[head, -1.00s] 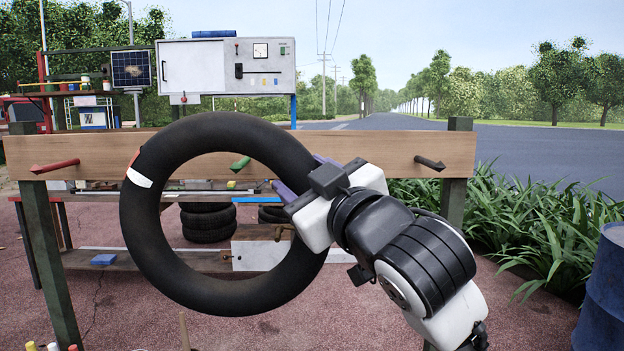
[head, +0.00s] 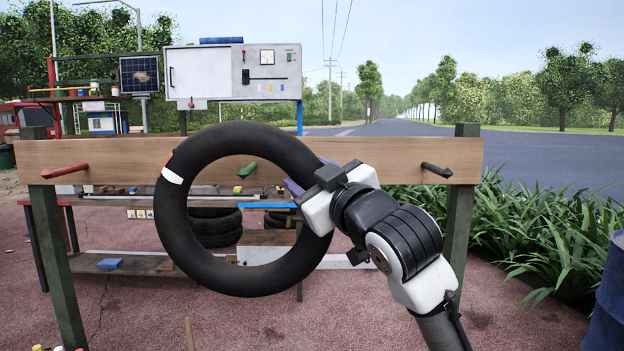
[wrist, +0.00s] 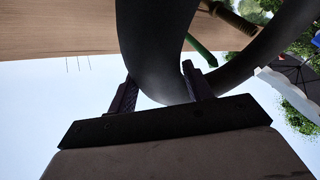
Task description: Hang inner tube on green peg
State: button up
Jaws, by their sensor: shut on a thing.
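The black inner tube (head: 178,225) hangs upright in the air in front of the wooden board, with a white patch and a red mark on its upper left. My gripper (head: 305,190) is shut on the tube's right side; the wrist view shows the two fingers (wrist: 160,92) on either side of the tube (wrist: 150,50). The green peg (head: 247,170) on the board shows through the upper part of the tube's opening. It also shows beside the tube in the wrist view (wrist: 203,52). I cannot tell whether the peg's tip reaches into the ring.
The wooden board (head: 400,160) on two posts also carries a red peg (head: 65,171) at left and a dark peg (head: 436,170) at right. A blue barrel (head: 607,300) stands at the right edge. Stacked tires (head: 215,228) and low shelves lie behind.

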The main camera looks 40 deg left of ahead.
jog(key=w+a+f, duration=0.2)
jog(key=w+a, duration=0.3)
jog(key=w, duration=0.1)
jog(key=shift+w+a+f, duration=0.2)
jog(key=shift+w, duration=0.1)
dwell(0.6)
jog(key=o, duration=1)
jog(key=shift+f, duration=0.1)
jog(key=b+v, duration=0.3)
jog(key=v, duration=1)
jog(key=shift+s+d+b, duration=0.2)
jog(key=shift+d+b, duration=0.15)
jog(key=shift+d, duration=0.05)
